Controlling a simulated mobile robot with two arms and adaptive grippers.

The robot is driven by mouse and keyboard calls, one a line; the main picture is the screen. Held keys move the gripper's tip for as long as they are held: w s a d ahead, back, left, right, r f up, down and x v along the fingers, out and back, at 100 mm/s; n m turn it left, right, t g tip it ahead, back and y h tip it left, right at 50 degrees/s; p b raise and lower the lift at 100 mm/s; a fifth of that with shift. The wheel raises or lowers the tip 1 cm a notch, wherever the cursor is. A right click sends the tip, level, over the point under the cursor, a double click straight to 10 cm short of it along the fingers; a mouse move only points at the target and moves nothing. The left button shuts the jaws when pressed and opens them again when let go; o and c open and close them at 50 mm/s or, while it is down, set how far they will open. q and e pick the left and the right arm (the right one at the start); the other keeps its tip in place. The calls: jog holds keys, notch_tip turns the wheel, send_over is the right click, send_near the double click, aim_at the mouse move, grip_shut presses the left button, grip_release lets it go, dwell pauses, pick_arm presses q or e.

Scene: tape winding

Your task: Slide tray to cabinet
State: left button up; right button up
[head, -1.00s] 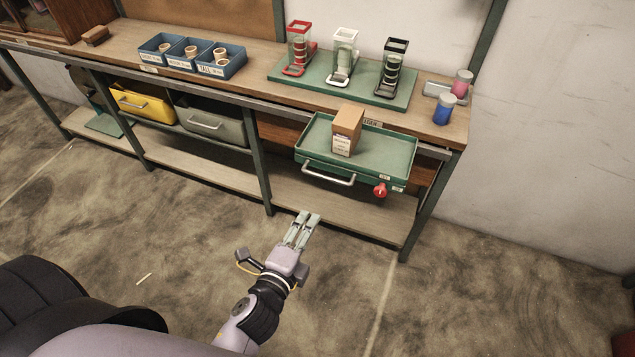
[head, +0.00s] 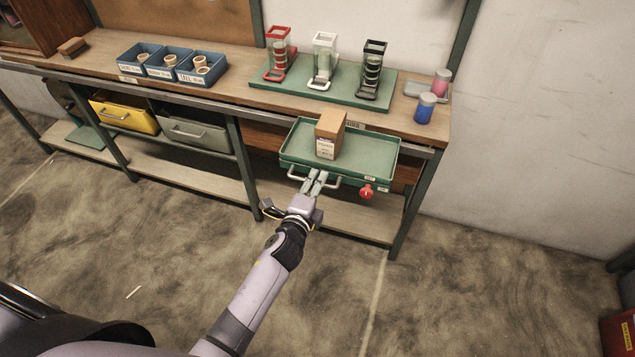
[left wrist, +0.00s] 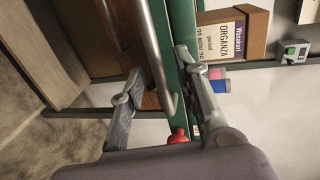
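The green tray (head: 375,160) sits like a drawer under the bench top, at the right end, with a metal handle (head: 329,182) on its front. A brown box (head: 331,135) stands on the tray; its label reads "ORGANZA" in the left wrist view (left wrist: 227,40). My left gripper (head: 318,175) is at the handle. In the left wrist view its fingers (left wrist: 160,66) are apart, with the handle bar (left wrist: 155,50) between them; contact is unclear. A dark wooden cabinet (head: 32,24) shows at the upper left. My right gripper is not in view.
A red knob (head: 366,191) sits at the tray's front right. Blue bins (head: 170,65) and a green board (head: 325,92) with three dispensers stand on the bench. A yellow drawer (head: 125,113) and grey drawer (head: 195,133) hang left. The floor in front is clear.

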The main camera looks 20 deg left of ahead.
pick_arm(q)
jog(key=shift+w, duration=0.45)
grip_shut()
jog(key=shift+f, duration=0.1)
dwell(0.5)
